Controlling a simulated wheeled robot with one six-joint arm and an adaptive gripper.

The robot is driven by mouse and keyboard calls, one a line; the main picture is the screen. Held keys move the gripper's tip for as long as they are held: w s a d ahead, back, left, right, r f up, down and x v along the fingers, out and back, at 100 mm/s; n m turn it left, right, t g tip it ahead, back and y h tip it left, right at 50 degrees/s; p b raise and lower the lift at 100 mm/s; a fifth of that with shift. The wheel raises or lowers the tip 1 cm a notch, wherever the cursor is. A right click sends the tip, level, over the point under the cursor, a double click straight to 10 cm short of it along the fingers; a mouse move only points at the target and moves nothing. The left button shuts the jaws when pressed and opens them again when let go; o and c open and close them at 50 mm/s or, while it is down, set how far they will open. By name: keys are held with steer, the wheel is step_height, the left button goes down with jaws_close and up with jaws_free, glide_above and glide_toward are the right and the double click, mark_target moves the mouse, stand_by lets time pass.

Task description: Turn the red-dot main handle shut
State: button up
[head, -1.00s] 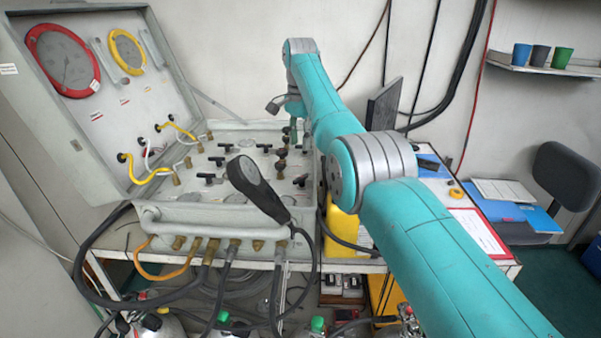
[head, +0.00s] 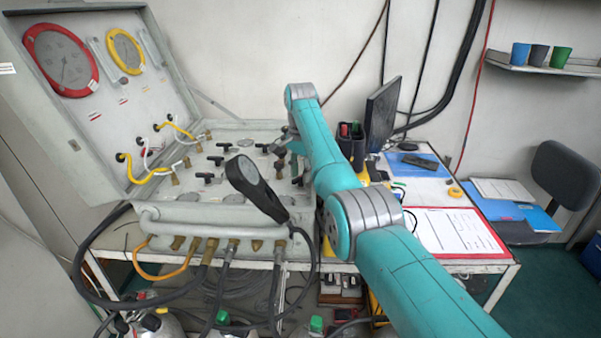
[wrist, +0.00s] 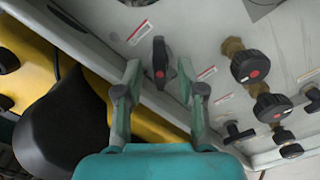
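The red-dot main handle (wrist: 160,64) is a black lever with a red dot at its hub, on the pale grey panel in the wrist view. It points roughly up and down in that picture. My gripper (wrist: 162,80) is open, with one finger on each side of the handle's lower end in the picture. I cannot tell whether the fingers reach its depth, and no contact shows. In the head view my arm hides the handle and most of the gripper, low over the right part of the panel (head: 237,134).
Two round black knobs with red dots (wrist: 250,66) (wrist: 270,107) stand right of the handle, with several black T-handles beside them. A yellow object and a dark rounded one (wrist: 55,125) lie left of the panel edge.

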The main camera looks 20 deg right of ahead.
jaws_close()
stand_by(0.4)
steer(key=m, duration=0.4)
steer(key=shift+m, duration=0.4)
steer(key=m, duration=0.4)
steer(key=shift+w+m, duration=0.1)
steer(key=shift+m, duration=0.3)
jaws_free()
